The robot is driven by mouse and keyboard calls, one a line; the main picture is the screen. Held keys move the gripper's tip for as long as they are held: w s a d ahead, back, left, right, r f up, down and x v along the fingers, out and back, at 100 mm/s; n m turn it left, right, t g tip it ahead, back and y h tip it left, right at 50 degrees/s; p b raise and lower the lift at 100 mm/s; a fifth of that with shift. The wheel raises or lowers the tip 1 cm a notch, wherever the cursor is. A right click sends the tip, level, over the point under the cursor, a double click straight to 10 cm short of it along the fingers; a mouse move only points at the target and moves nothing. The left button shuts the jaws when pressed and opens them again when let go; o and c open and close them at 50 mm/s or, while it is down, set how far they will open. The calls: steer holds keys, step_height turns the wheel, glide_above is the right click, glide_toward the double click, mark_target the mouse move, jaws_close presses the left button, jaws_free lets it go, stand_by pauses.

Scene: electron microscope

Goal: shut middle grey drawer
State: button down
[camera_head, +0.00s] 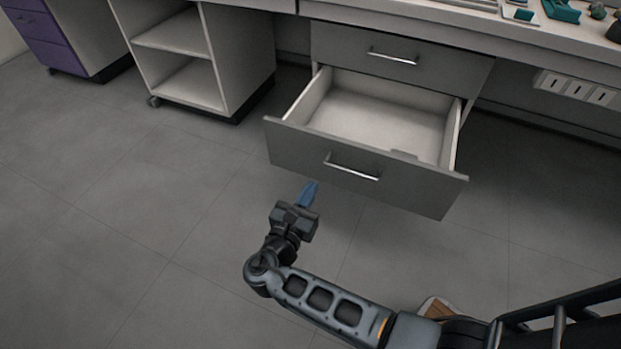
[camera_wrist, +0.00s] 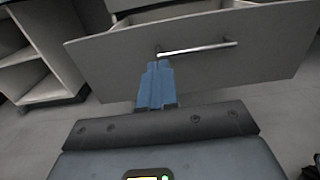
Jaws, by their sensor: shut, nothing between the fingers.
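The middle grey drawer (camera_head: 366,166) stands pulled well out under the bench, and its white inside looks empty. Its bar handle (camera_head: 351,166) runs across the grey front. My gripper (camera_head: 311,187) has blue fingers and is shut and empty. In the head view it is just in front of the drawer's front, low and left of the handle. In the wrist view the shut fingertips (camera_wrist: 157,64) point at the drawer front (camera_wrist: 205,55), near the left end of the handle (camera_wrist: 197,49). I cannot tell whether they touch it.
A closed grey drawer (camera_head: 400,58) sits above the open one. An open white shelf unit on wheels (camera_head: 205,55) stands to the left, and a purple drawer cabinet (camera_head: 50,40) is farther left. Small items lie on the bench top (camera_head: 440,15). The tiled floor (camera_head: 150,200) is clear at left.

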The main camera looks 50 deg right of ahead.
mark_target(335, 146)
steer(key=b+x, duration=0.3)
steer(key=x, duration=1)
steer(key=shift+d, duration=0.1)
